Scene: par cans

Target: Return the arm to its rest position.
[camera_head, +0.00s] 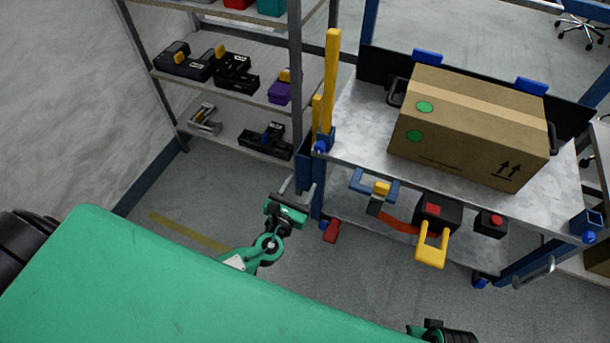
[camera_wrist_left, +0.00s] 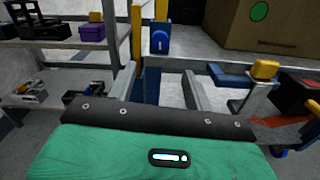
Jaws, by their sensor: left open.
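My left gripper (camera_head: 299,191) is in the middle of the head view, at the end of my green arm. It is open and empty, with its two grey fingers apart. It is in front of the left corner of a blue-framed cart (camera_head: 345,140). In the left wrist view the gripper (camera_wrist_left: 158,85) also shows open, with a blue post and a yellow upright visible between and beyond its fingers. My right gripper does not show clearly; only a dark and green part of me is at the bottom edge of the head view.
A cardboard box (camera_head: 470,130) with green dots stands on the cart. A grey shelf unit (camera_head: 220,75) with black tools and a purple bin (camera_head: 279,92) stands left. The floor (camera_head: 190,205) before the shelf is clear.

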